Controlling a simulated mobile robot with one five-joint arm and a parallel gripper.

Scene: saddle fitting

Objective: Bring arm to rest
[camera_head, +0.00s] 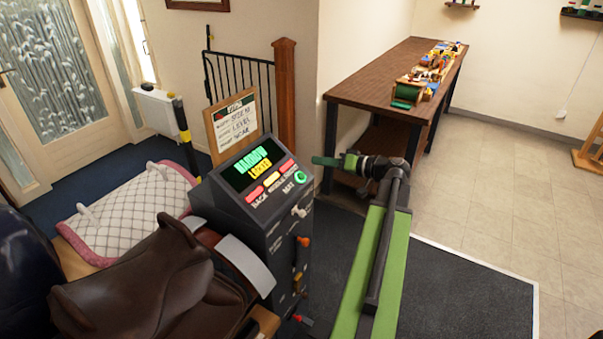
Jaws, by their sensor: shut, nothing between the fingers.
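My arm reaches up from the bottom of the view as a green and black beam, with a dark wrist at its far end. My gripper (325,161) is at the tip, pointing left. I cannot tell the exact gap between gripper and console.
A brown saddle (150,285) and a white quilted pad (130,215) lie left of the console. A clipboard (235,122) stands behind it. A wooden bench (385,75) with several small items stands at the back right.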

